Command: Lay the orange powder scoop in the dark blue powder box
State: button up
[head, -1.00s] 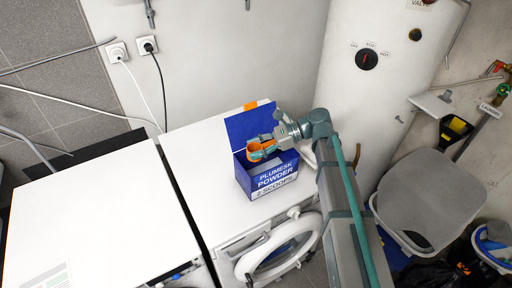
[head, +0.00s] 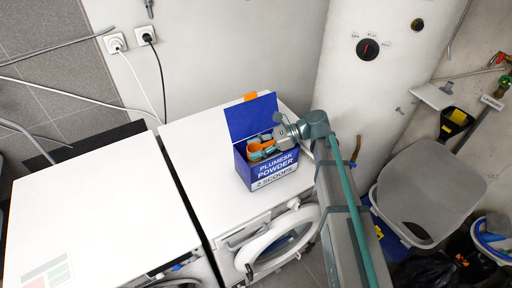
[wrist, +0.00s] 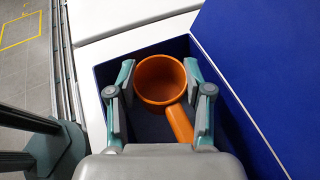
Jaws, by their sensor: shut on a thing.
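The orange powder scoop (wrist: 180,122) is between the two fingers of my gripper (wrist: 159,75) in the wrist view, with its round bowl upward and its handle pointing back toward my wrist. My gripper is shut on it. In the head view, the scoop (head: 256,151) and my gripper (head: 268,145) are inside the mouth of the dark blue powder box (head: 272,176). The box's lid stands open at the back. In the wrist view, the box wall (wrist: 103,75) surrounds the scoop. I cannot tell whether the scoop touches the box floor.
The box stands on a white washing machine (head: 190,145) with its round door (head: 278,245) open at the front. Another white appliance (head: 100,215) stands to the left. A white boiler (head: 350,90) is behind on the right. The machine's top left of the box is clear.

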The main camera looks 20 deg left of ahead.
jog(key=o, duration=1.2)
jog(key=shift+o, duration=0.2)
jog(key=shift+d, duration=0.1)
jog(key=v, duration=1.2)
jog(key=shift+f, duration=0.1)
